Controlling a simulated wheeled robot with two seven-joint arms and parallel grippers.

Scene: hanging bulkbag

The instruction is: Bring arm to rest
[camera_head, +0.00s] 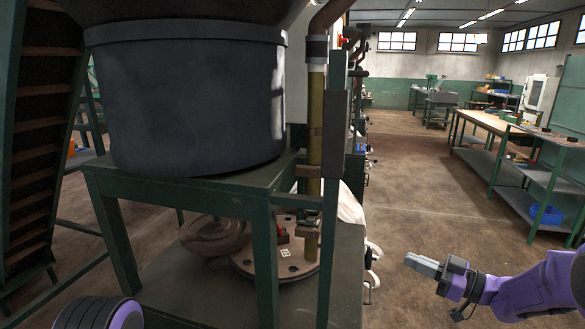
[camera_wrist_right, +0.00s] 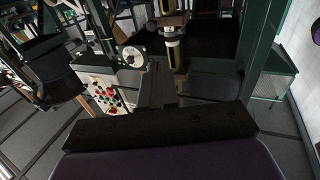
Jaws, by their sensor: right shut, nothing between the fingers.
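My right gripper (camera_head: 424,265) is at the lower right of the head view, on my purple arm that comes in from the right edge. Its fingers are together and point left, with nothing between them. It is over open floor, apart from the green stand to its left. In the right wrist view the dark gripper body (camera_wrist_right: 160,125) fills the lower part. My left gripper does not show; only a purple part of my own body is at the bottom left of the head view.
A large dark tub (camera_head: 190,95) stands on a green metal frame (camera_head: 180,185). A workbench (camera_head: 495,125) stands at the right. Brown floor (camera_head: 430,200) between them is clear.

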